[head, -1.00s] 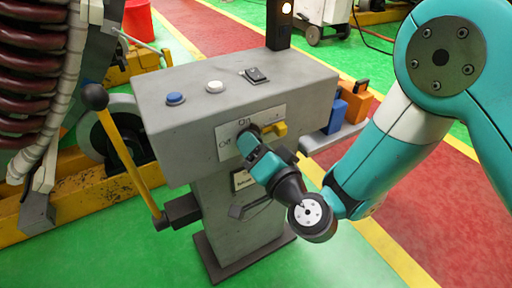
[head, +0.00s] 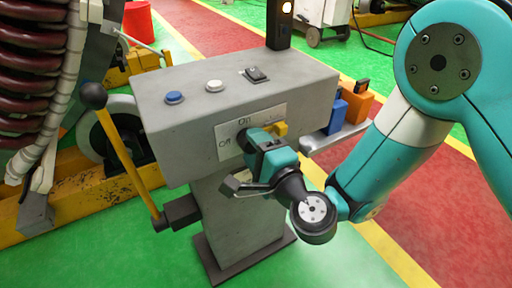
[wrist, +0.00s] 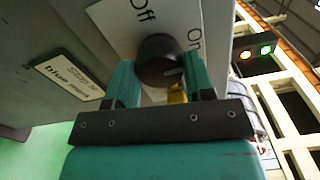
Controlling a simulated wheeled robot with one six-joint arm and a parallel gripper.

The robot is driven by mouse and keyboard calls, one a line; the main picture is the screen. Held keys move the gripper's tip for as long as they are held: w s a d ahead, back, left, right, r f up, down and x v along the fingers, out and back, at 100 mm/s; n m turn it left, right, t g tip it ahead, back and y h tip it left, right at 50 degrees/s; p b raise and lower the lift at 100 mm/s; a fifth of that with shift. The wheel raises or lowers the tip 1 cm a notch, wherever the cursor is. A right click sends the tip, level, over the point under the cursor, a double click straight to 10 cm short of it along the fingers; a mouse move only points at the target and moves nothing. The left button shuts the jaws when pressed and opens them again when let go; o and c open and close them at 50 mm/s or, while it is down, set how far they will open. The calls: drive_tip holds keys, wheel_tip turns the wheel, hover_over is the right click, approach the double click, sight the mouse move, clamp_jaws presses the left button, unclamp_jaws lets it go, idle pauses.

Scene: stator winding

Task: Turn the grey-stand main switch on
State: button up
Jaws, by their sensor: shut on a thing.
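The grey stand (head: 190,135) has a white plate (head: 226,141) on its front, lettered Off at left and On at top. The dark round main switch knob (wrist: 158,55) sits on this plate, and a pale mark shows at its lower right in the wrist view. My gripper (head: 254,138) reaches it from the front. Its two teal fingers (wrist: 160,75) lie on either side of the knob and are shut on it. In the head view the fingers hide most of the knob. A yellow part (head: 281,128) sits on the plate just right of it.
A blue button (head: 175,97), a white button (head: 213,86) and a black rocker (head: 256,74) are on the stand's top. A yellow lever with a black ball (head: 93,96) rises at left. Blue (head: 337,116) and orange (head: 357,107) blocks sit on a right-hand shelf.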

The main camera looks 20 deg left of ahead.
drive_tip(key=shift+m, duration=0.6)
drive_tip(key=o, duration=0.9)
